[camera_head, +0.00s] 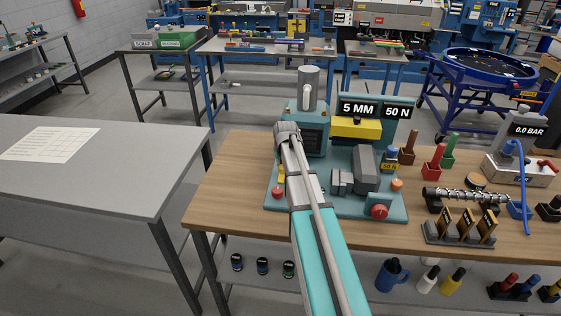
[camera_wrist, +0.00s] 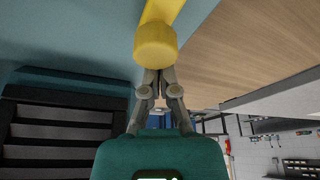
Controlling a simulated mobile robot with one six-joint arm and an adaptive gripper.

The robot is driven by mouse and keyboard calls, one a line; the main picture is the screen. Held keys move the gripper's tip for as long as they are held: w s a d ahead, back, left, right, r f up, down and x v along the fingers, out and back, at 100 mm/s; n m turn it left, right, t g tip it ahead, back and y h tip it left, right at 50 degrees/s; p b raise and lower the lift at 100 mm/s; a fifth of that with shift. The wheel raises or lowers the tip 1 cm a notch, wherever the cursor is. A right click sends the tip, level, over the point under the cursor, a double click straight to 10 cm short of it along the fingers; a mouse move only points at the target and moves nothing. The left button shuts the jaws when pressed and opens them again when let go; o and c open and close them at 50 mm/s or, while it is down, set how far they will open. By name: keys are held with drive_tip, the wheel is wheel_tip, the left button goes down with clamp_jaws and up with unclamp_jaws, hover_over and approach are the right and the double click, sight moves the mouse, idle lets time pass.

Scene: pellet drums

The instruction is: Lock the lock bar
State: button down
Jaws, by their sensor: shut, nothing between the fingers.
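A teal machine (camera_head: 385,205) stands on the wooden bench, with signs reading "5 MM" and "50 N". A yellow block (camera_head: 352,128) sits under the signs. In the wrist view, a yellow bar (camera_wrist: 163,9) ends in a round yellow knob (camera_wrist: 155,46) in front of a teal surface. I take it to be the lock bar; I cannot match it surely to a part in the head view. My gripper (camera_wrist: 158,74) is shut and empty, its fingertips just at the knob's lower edge; I cannot tell whether they touch. My arm hides the gripper in the head view.
A grey motor-like block (camera_head: 364,168) and a red knob (camera_head: 379,211) sit on the machine's base. The bench's left part (camera_head: 228,190) is clear.

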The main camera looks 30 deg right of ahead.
drive_tip(key=s+a, duration=0.2)
drive_tip(key=s, duration=0.1)
drive_tip(key=shift+s+a, duration=0.1)
idle(0.3)
drive_tip(key=shift+w, duration=0.65)
drive_tip(key=w, duration=0.3)
drive_tip(key=shift+w+d, duration=0.2)
drive_tip(key=shift+d, duration=0.15)
drive_tip(key=p+v, duration=0.2)
drive_tip(key=v, duration=0.1)
drive_tip(key=shift+s+p, duration=0.3)
drive_tip(key=shift+p, duration=0.05)
drive_tip(key=shift+s+r+p, duration=0.1)
drive_tip(key=shift+r+p, duration=0.55)
drive_tip(key=shift+p, duration=0.05)
wheel_tip(320, 180, up, 5)
drive_tip(key=p, duration=0.5)
hover_over(277, 175)
drive_tip(key=s, duration=0.1)
drive_tip(key=shift+s+r, duration=0.1)
drive_tip(key=shift+r, duration=0.1)
